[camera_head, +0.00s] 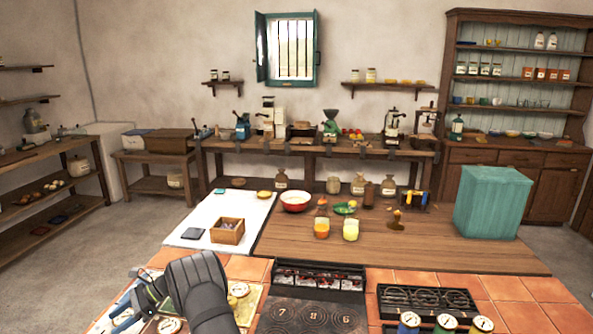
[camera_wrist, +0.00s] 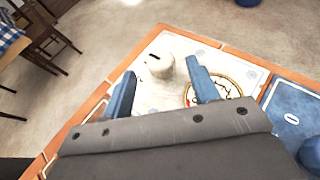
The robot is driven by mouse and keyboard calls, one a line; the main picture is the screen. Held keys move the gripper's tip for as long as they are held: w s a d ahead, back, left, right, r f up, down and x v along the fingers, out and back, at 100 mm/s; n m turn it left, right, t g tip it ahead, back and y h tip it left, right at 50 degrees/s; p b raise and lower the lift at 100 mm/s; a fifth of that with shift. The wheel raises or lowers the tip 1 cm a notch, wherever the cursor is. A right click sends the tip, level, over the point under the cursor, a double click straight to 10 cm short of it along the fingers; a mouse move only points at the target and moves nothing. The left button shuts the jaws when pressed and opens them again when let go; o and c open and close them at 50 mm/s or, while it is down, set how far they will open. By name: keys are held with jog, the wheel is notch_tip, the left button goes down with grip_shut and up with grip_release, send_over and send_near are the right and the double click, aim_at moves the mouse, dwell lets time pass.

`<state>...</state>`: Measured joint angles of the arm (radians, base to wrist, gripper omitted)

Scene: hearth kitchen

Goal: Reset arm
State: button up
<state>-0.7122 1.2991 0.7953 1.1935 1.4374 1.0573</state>
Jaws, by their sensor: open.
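My gripper (camera_head: 130,308) is low at the left front corner of the counter in the head view, at the end of my dark arm. In the wrist view my gripper (camera_wrist: 162,92) shows two blue fingers spread apart with nothing held between them. Beyond and between the fingers is a pale rounded knob (camera_wrist: 168,63) on a light panel. I cannot tell how far the fingertips are above the panel. A round dial (camera_wrist: 222,88) lies just right of the right finger.
On the counter are a wooden box (camera_head: 227,233), a red-rimmed bowl (camera_head: 295,201), orange and yellow jars (camera_head: 321,229) and a teal box (camera_head: 492,202). Burners (camera_head: 428,300) are at front right. The wooden top's middle right is clear.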

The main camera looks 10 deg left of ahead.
aim_at(106, 330)
jog(key=v, duration=1.2)
jog(key=shift+r, duration=0.1)
jog(key=x, duration=1.7)
jog(key=shift+s, duration=0.1)
jog(key=shift+m+t+y, duration=0.3)
jog(key=shift+m+t, duration=0.1)
jog(key=shift+m+t+y, duration=0.6)
jog(key=shift+m+t, duration=0.2)
jog(key=shift+m, duration=0.1)
jog(key=m+t+y, duration=0.1)
jog(key=m+t, duration=0.2)
jog(key=m+t+y, duration=0.1)
jog(key=m+t, duration=0.2)
jog(key=t, duration=0.1)
jog(key=v, duration=0.7)
jog(key=shift+d, duration=0.1)
